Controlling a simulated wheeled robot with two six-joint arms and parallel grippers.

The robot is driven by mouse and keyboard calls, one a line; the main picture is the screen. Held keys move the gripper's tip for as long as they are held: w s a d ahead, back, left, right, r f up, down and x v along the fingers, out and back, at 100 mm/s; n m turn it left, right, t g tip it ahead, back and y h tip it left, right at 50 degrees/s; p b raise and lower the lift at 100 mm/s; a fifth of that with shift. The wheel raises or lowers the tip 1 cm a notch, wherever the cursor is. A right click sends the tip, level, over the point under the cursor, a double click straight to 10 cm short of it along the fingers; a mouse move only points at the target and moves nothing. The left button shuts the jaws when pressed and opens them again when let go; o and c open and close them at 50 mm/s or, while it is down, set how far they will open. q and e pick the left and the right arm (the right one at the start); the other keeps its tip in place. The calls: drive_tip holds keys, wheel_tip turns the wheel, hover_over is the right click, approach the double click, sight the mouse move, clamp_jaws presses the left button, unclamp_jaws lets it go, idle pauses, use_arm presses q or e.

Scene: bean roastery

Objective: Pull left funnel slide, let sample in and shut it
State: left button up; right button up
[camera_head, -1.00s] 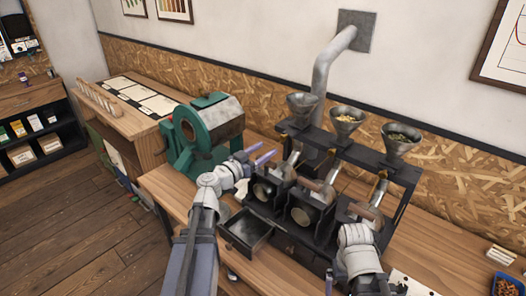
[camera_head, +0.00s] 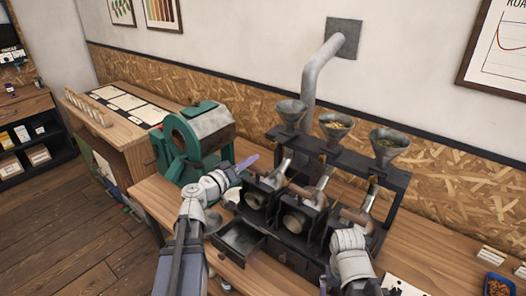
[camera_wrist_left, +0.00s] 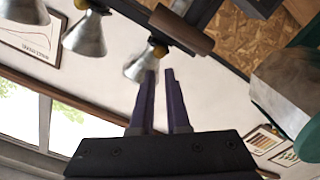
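Three metal funnels stand in a black rack (camera_head: 340,150). The left funnel (camera_head: 291,112) also shows in the left wrist view (camera_wrist_left: 143,65), upside down like the others; its contents are unclear. A small brass knob (camera_wrist_left: 158,49) shows at its outlet. The middle funnel (camera_head: 335,124) holds tan beans and the right funnel (camera_head: 388,141) green ones. My left gripper (camera_head: 252,160) is left of and below the left funnel. Its purple fingers (camera_wrist_left: 160,76) are parted, with nothing between them. My right arm is in front of the rack's right end; its fingertips are hidden.
Under the funnels are small roasters with wooden handles (camera_wrist_left: 180,31). A green roaster (camera_head: 195,140) stands close left of my left gripper. A blue tray (camera_head: 497,287) with brown contents lies at the right.

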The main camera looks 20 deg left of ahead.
sight(272, 144)
use_arm(q)
drive_tip(key=n, duration=0.2)
drive_tip(key=shift+s+a+n, duration=0.2)
drive_tip(key=shift+s+n, duration=0.1)
drive_tip(key=shift+c, duration=0.7)
drive_tip(key=n, duration=0.4)
drive_tip(key=shift+s+a+r, duration=0.1)
drive_tip(key=shift+s+a, duration=0.1)
drive_tip(key=shift+s, duration=0.2)
clamp_jaws()
drive_tip(key=s+a+n, duration=0.2)
drive_tip(key=s+n, duration=0.2)
drive_tip(key=n, duration=1.8)
drive_tip(key=shift+g, duration=0.3)
drive_tip(key=x, duration=1.4)
drive_tip(key=shift+d+r, duration=0.2)
drive_tip(key=shift+r, duration=0.05)
drive_tip(key=x, duration=0.4)
drive_tip(key=shift+w+a+r, duration=0.1)
drive_tip(key=shift+a, duration=0.05)
